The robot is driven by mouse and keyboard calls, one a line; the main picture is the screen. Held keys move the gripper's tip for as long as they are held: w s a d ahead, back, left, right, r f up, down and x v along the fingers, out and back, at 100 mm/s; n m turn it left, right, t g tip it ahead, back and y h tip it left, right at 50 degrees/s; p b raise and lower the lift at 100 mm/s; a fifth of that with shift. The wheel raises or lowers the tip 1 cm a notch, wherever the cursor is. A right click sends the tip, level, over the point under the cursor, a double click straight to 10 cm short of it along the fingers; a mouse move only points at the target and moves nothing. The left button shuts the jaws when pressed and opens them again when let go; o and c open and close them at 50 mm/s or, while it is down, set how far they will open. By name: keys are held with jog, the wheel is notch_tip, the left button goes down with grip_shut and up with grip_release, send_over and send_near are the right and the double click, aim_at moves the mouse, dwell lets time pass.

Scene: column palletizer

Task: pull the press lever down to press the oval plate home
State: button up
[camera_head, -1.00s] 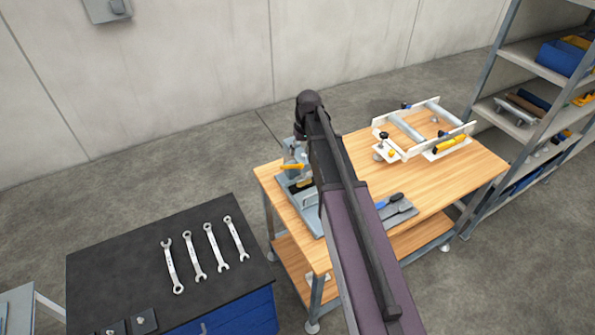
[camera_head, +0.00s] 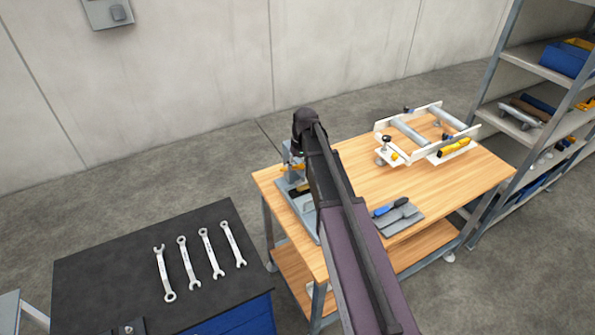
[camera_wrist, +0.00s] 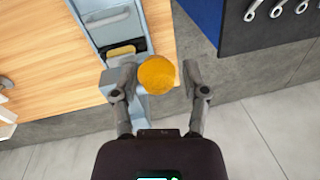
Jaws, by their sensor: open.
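The press (camera_head: 296,178) stands on the left end of the wooden bench, partly hidden behind my arm. In the wrist view the lever's round orange end (camera_wrist: 157,74) sits between the fingertips of my gripper (camera_wrist: 157,76). The fingers are open on either side of it; a gap shows on the right, and the left finger is very close to it. The grey-blue press base (camera_wrist: 140,75) lies beyond, with a tan piece (camera_wrist: 120,52) on it. I cannot make out the oval plate for certain.
On the bench (camera_head: 355,165), a white roller frame (camera_head: 425,135) stands at the back right, and a grey plate with a blue-handled tool (camera_head: 390,209) lies nearer. A dark-topped blue cabinet (camera_head: 110,270) with several wrenches is at left. Shelving (camera_head: 490,85) stands at right.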

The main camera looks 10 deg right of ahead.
jog(key=shift+f, duration=0.15)
grip_shut()
jog(key=shift+d+f, duration=0.1)
jog(key=shift+d, duration=0.05)
dwell(0.4)
